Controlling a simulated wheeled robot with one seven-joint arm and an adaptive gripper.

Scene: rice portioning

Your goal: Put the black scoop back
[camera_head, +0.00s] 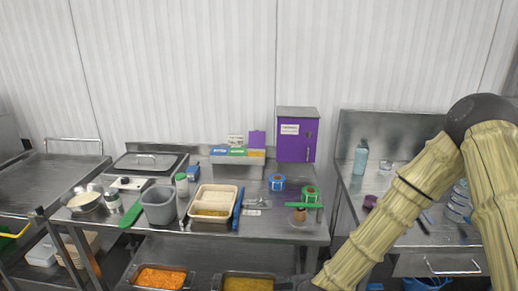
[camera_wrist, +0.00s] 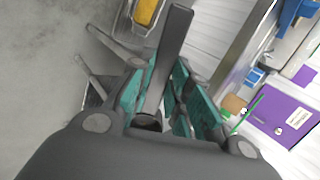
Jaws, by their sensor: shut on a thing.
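The black scoop (camera_wrist: 176,38) shows in the wrist view as a long dark grey bar, which I take for its handle. It stands between the teal pads of my gripper (camera_wrist: 158,88), which is shut on it. The scoop's bowl cannot be made out. In the head view my arm comes down from the right, and its end is at the bottom edge near the front of the middle table, mostly cut off. The scoop cannot be made out there.
A bowl (camera_head: 84,203) stands at left.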

